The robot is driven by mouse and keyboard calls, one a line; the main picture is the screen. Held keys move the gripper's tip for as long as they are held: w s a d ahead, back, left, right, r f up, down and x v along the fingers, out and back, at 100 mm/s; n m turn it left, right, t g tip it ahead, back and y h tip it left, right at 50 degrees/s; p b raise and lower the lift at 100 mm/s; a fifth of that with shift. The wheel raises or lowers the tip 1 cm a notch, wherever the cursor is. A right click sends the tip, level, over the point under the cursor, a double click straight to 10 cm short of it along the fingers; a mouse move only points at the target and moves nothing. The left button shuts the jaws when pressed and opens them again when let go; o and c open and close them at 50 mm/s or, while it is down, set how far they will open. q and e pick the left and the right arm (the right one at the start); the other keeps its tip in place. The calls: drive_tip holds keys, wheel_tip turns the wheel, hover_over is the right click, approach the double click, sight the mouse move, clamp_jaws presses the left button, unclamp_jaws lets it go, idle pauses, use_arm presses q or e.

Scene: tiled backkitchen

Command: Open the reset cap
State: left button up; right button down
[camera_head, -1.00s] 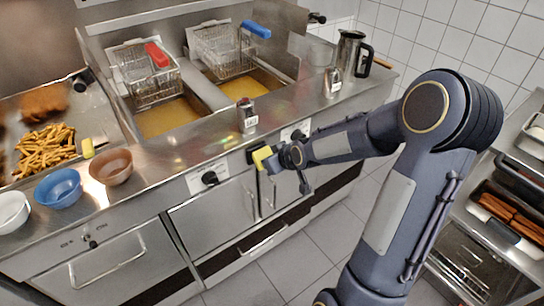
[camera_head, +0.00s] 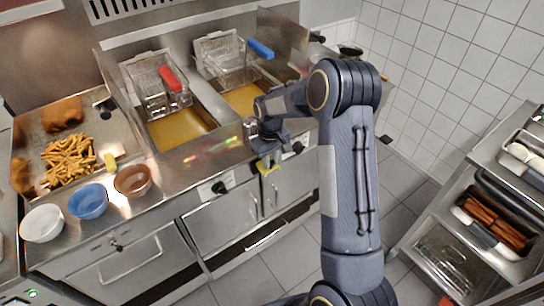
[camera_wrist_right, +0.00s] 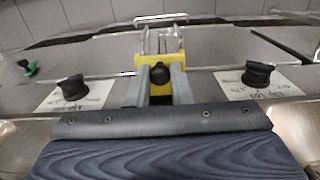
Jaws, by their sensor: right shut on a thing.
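A black round cap (camera_wrist_right: 160,73) sits in front of a yellow plate (camera_wrist_right: 160,58) on the fryer's front panel in the right wrist view. I take it to be the reset cap. My right gripper (camera_wrist_right: 160,90) has its grey fingers on both sides of the cap and is shut on it. In the head view, the right gripper (camera_head: 266,150) is at the front edge of the fryer, with the yellow plate (camera_head: 268,165) just below it; the cap is hidden there. My left gripper is not in view.
Black control knobs (camera_wrist_right: 73,87) and (camera_wrist_right: 257,75) flank the cap. Bowls (camera_head: 88,201) and fries (camera_head: 68,158) are at the left. A rack with trays (camera_head: 490,225) stands at the right; floor between is clear.

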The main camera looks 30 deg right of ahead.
drive_tip(key=shift+w+g, duration=0.1)
drive_tip(key=shift+g, duration=0.2)
drive_tip(key=c, duration=1.3)
unclamp_jaws()
drive_tip(key=shift+r, duration=0.1)
drive_tip(key=shift+w+r+b, duration=0.15)
drive_tip(key=shift+r+b, duration=0.1)
drive_tip(key=shift+r, duration=1.7)
drive_tip(key=shift+w+r+b, duration=0.1)
drive_tip(key=shift+r+b, duration=0.1)
drive_tip(key=shift+r, duration=1.75)
